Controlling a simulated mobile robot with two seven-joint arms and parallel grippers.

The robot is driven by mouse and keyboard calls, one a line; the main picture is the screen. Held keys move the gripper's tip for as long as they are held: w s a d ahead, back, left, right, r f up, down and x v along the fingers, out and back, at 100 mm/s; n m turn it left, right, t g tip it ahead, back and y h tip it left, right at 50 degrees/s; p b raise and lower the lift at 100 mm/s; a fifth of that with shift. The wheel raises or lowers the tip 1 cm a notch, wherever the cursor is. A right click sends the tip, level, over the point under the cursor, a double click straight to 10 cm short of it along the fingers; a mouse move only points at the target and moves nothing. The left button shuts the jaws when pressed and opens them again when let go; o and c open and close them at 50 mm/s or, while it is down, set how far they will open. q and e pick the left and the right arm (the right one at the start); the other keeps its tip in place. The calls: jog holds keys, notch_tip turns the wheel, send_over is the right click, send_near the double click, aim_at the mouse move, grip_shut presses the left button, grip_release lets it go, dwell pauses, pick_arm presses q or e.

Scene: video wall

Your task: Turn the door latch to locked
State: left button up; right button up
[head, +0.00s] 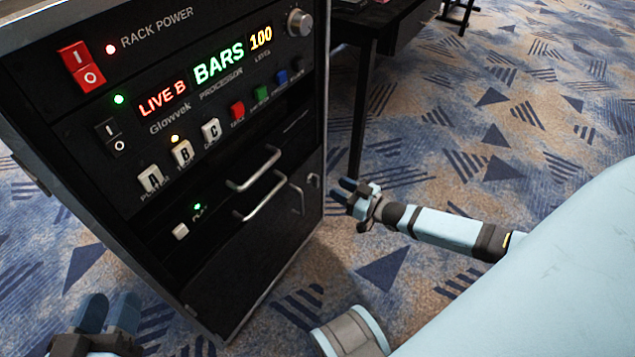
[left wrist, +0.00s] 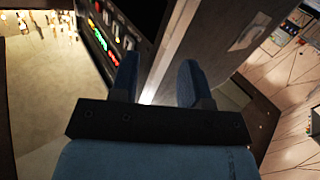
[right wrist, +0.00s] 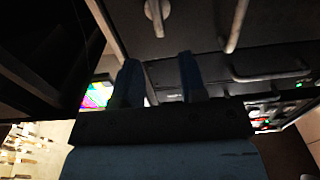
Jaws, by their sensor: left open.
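The door latch (head: 315,181) is a small metal piece near the right edge of the black rack's lower front. In the right wrist view the latch (right wrist: 157,14) is a pale lever on a round base, at the top of the picture beyond the fingers. My right gripper (head: 344,190) is just right of the latch in the head view, apart from it, with its fingers spread and nothing between them. My left gripper (head: 108,312) is open and empty at the lower left, in front of the rack's left side. It also shows in the left wrist view (left wrist: 158,78).
A vertical door handle (head: 299,197) stands just left of the latch. Two drawer handles (head: 254,170) stick out further left. Buttons and a red power switch (head: 82,68) fill the upper panel. A dark table (head: 362,100) stands behind. Carpet at right is open.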

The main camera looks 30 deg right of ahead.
aim_at(318, 178)
pick_arm(q)
jog(key=shift+w+a+r+m+t+h+b, duration=0.15)
jog(key=shift+w+a+m+t+b, duration=0.1)
jog(key=shift+w+m+b, duration=0.25)
jog(key=shift+w+a+r+m+t+h+b, duration=0.1)
jog(key=shift+w+a+m+t+h+b, duration=0.15)
jog(key=shift+m+b, duration=0.35)
pick_arm(e)
jog(key=shift+x, duration=3.75)
grip_shut()
